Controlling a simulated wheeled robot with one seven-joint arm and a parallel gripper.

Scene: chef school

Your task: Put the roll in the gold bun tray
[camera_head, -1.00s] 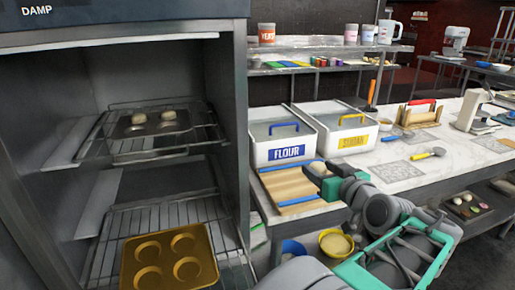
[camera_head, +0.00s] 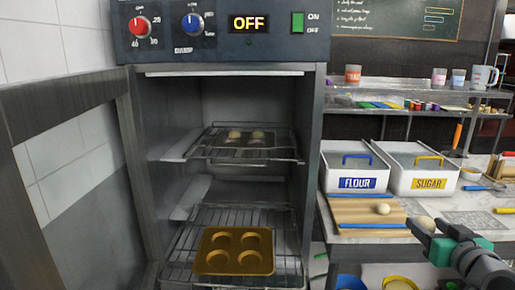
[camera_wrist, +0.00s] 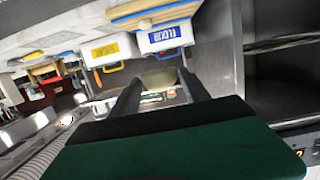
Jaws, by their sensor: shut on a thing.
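The gold bun tray (camera_head: 235,240) sits on the lower wire rack of the open cabinet, and its several round cups look empty. My gripper (camera_head: 418,228) is at the right of the head view, in front of the counter and right of the cabinet. It is shut on a pale roll (camera_head: 427,223), held clear of the tray. Another pale roll (camera_head: 382,208) lies on the wooden board (camera_head: 355,210).
The upper rack (camera_head: 210,150) of the cabinet holds a dark tray with two rolls. The cabinet door (camera_head: 65,130) stands open at the left. The flour bin (camera_head: 355,182) and sugar bin (camera_head: 428,184) stand behind the board. The space before the cabinet is open.

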